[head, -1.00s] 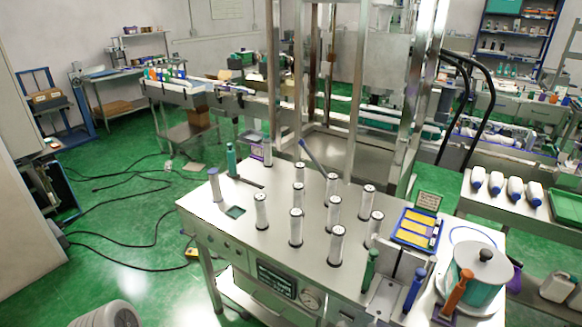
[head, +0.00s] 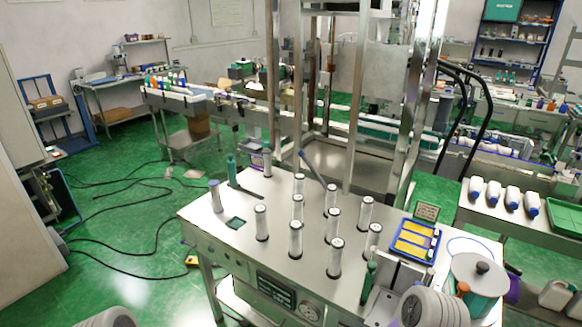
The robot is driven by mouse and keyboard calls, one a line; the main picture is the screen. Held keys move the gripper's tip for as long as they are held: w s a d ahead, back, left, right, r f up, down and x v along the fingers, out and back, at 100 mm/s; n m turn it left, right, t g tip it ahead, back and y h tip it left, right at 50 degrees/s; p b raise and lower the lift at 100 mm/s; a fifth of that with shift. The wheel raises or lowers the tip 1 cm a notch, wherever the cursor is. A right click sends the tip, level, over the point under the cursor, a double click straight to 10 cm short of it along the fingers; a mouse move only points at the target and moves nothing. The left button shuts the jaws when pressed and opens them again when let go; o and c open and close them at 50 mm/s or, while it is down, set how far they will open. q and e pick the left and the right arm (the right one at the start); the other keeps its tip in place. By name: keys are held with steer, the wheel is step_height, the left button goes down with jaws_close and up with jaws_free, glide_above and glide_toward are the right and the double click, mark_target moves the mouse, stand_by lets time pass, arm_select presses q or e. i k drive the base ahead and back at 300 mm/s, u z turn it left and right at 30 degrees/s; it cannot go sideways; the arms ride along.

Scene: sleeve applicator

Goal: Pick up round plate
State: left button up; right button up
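A thin blue ring (head: 467,247), possibly the rim of a round plate, lies flat at the right back of the steel table (head: 215,262). It is partly hidden by a pot-like canister (head: 473,292) with a round grey lid (head: 476,271) and black knob. I cannot tell for sure which round thing is the plate. Neither gripper shows. Only grey rounded parts of my arms appear at the bottom edge, one at the lower left and one in front of the canister. Nothing is seen touching the ring or the lid.
Several upright white cylinders (head: 296,240) stand mid-table. A blue tray with yellow strips (head: 414,240) and a green bottle (head: 369,281) are left of the canister. Steel frame posts (head: 409,130) rise behind. A side bench (head: 520,220) with white bottles is at right.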

mark_target(486, 278)
steer(key=z, duration=1.65)
